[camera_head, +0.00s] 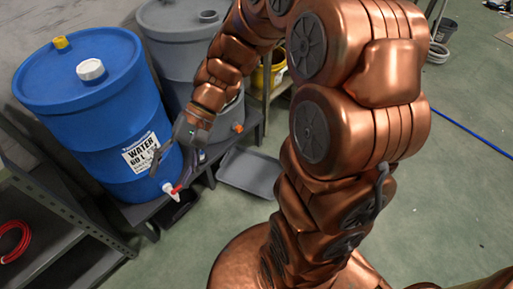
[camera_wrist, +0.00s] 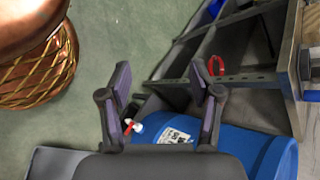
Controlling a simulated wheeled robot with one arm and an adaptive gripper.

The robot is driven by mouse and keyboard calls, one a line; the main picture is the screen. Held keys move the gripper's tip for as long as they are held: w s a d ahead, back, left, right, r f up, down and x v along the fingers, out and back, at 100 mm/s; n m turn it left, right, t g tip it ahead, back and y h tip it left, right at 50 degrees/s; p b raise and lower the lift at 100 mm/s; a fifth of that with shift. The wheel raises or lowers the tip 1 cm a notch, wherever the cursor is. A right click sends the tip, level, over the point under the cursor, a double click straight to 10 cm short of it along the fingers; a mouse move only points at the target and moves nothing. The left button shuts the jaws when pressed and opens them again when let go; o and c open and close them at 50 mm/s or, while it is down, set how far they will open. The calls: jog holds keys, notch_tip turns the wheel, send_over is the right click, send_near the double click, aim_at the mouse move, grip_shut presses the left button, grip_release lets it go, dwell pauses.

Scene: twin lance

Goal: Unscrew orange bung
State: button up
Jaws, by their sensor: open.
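A small orange bung (camera_head: 238,128) sits low on the side of the grey drum (camera_head: 178,45). My gripper (camera_head: 172,163) is open, with nothing between its fingers. In the head view it is left of the bung, in front of the blue drum (camera_head: 85,115) and just above that drum's white tap with a red handle (camera_head: 172,189). In the wrist view my gripper (camera_wrist: 161,82) shows both fingers spread apart. The blue drum (camera_wrist: 255,145) and its tap (camera_wrist: 132,126) lie beyond them. The bung is not seen in the wrist view. My arm hides part of the grey drum.
The drums stand on a dark low stand (camera_head: 150,212). A grey tray (camera_head: 249,172) lies on the floor in front. A metal shelf (camera_head: 70,225) with a red hose coil (camera_head: 12,243) is at left. A yellow bucket (camera_head: 277,72) is behind my arm. The floor at right is mostly open.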

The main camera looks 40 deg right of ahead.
jog(key=w+d+f+m+t+y+b, duration=0.3)
jog(key=w+d+f+m+t+b, duration=0.35)
jog(key=w+f, duration=0.5)
jog(key=w+d+f+m+t+y+b, duration=0.2)
jog(key=w+d+f+m+t+b, duration=0.45)
jog(key=w+f, duration=0.5)
jog(key=m+t+h+b, duration=0.8)
jog(key=m+h+b, duration=0.3)
jog(key=b, duration=0.4)
send_near(241, 130)
jog(key=shift+x, duration=4.8)
jog(key=shift+r, duration=0.1)
jog(key=shift+a, duration=0.1)
